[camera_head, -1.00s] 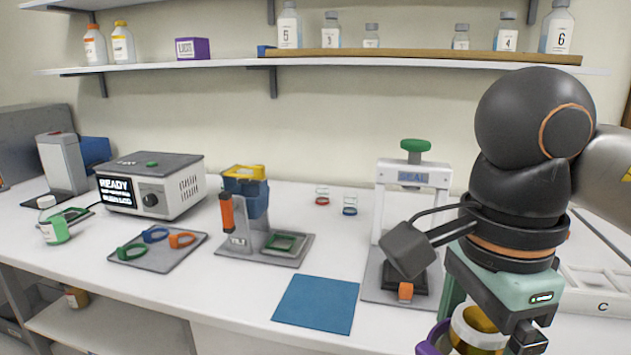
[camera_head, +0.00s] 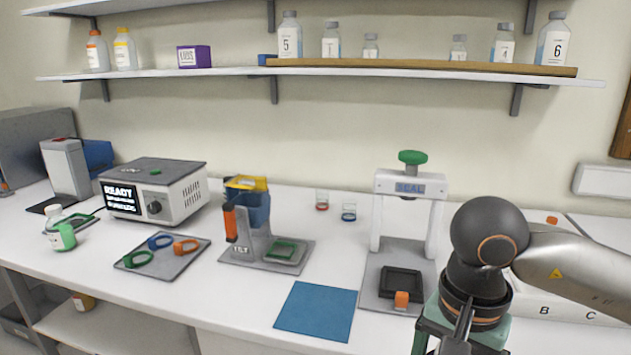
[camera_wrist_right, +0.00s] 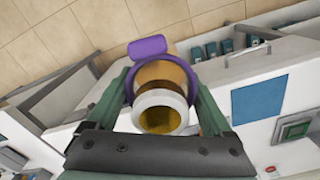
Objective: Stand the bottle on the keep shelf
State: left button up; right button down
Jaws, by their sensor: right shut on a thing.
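My right gripper (camera_wrist_right: 163,85) is shut on a bottle (camera_wrist_right: 161,119) with a white rim, amber contents and a purple ring with a tab (camera_wrist_right: 148,46). In the head view my right wrist hangs at the lower right in front of the bench, and the bottle is out of sight. Open shelving under the bench shows a lower board (camera_head: 125,330) at the lower left, with a small amber bottle (camera_head: 82,301) standing on it. No label tells me which shelf is the keep shelf. My left gripper is not in view.
The bench carries a READY machine (camera_head: 152,190), a grey tray of coloured rings (camera_head: 163,263), an orange-handled device (camera_head: 250,215), a blue mat (camera_head: 316,311) and a white press frame (camera_head: 410,183). The wrist view shows tiled floor (camera_wrist_right: 60,30).

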jog(key=d+f+n+p, duration=0.1)
jog(key=n, duration=0.1)
jog(key=d+f+n+p, duration=0.1)
jog(key=f+n, duration=0.1)
jog(key=w+d+f+n+p, duration=0.1)
jog(key=f+n, duration=0.1)
jog(key=shift+f, duration=0.1)
jog(key=shift+d+f+n, duration=0.4)
jog(key=shift+f+n, duration=0.3)
jog(key=shift+n, duration=0.3)
jog(key=shift+r, duration=0.1)
